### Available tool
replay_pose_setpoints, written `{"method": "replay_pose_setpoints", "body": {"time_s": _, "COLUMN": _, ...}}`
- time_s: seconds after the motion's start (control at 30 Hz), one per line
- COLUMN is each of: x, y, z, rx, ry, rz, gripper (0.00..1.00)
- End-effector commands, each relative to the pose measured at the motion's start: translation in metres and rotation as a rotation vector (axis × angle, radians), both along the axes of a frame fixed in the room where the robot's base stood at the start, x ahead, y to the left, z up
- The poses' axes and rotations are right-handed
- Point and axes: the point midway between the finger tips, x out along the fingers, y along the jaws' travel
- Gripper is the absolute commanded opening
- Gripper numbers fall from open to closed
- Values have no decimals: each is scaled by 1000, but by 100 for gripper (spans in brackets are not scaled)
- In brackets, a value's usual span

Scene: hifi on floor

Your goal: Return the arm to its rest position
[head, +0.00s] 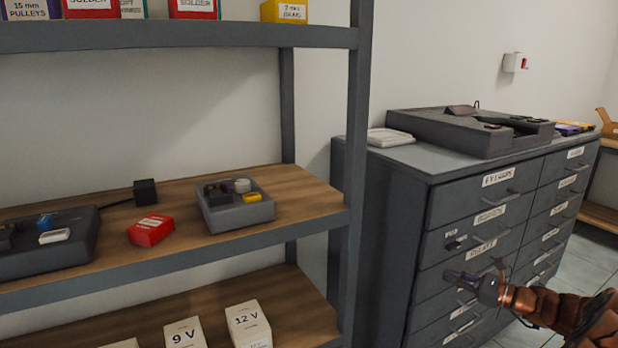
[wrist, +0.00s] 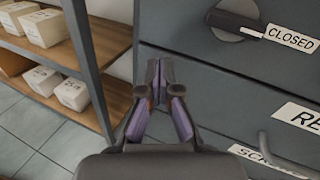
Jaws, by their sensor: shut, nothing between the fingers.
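My gripper (head: 462,280) is at the lower right of the head view, in front of the grey drawer cabinet (head: 394,230), with my arm reaching in from the right edge. In the wrist view my gripper (wrist: 158,66) is shut with its fingertips together and nothing between them. Ahead of it is the grey cabinet side or front (wrist: 190,40). Whether the fingertips touch the cabinet cannot be told.
A dark knob (wrist: 235,20) with a "CLOSED" label and a drawer handle (wrist: 285,152) stick out near my gripper. A shelf rack (head: 352,150) with boxes and bins stands left.

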Motion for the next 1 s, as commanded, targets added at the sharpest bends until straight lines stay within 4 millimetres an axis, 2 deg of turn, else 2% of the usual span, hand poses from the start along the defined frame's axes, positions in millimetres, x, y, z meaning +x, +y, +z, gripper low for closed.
{"method": "replay_pose_setpoints", "body": {"time_s": 0.03, "x": -2, "y": 24, "z": 27, "rx": -26, "ry": -13, "rz": 50, "gripper": 0}}
{"method": "replay_pose_setpoints", "body": {"time_s": 0.1, "x": -8, "y": 55, "z": 46, "rx": -68, "ry": -28, "rz": 114, "gripper": 0}}
{"method": "replay_pose_setpoints", "body": {"time_s": 0.27, "x": -29, "y": 122, "z": 90, "rx": -169, "ry": -64, "rz": 268, "gripper": 0}}
{"method": "replay_pose_setpoints", "body": {"time_s": 0.4, "x": -57, "y": 175, "z": 123, "rx": -264, "ry": -100, "rz": 401, "gripper": 0}}
{"method": "replay_pose_setpoints", "body": {"time_s": 0.5, "x": -80, "y": 207, "z": 143, "rx": -334, "ry": -127, "rz": 493, "gripper": 0}}
{"method": "replay_pose_setpoints", "body": {"time_s": 0.6, "x": -106, "y": 237, "z": 161, "rx": -407, "ry": -153, "rz": 589, "gripper": 0}}
{"method": "replay_pose_setpoints", "body": {"time_s": 0.8, "x": -164, "y": 283, "z": 191, "rx": -560, "ry": -213, "rz": 771, "gripper": 0}}
{"method": "replay_pose_setpoints", "body": {"time_s": 1.0, "x": -224, "y": 310, "z": 213, "rx": -719, "ry": -270, "rz": 949, "gripper": 0}}
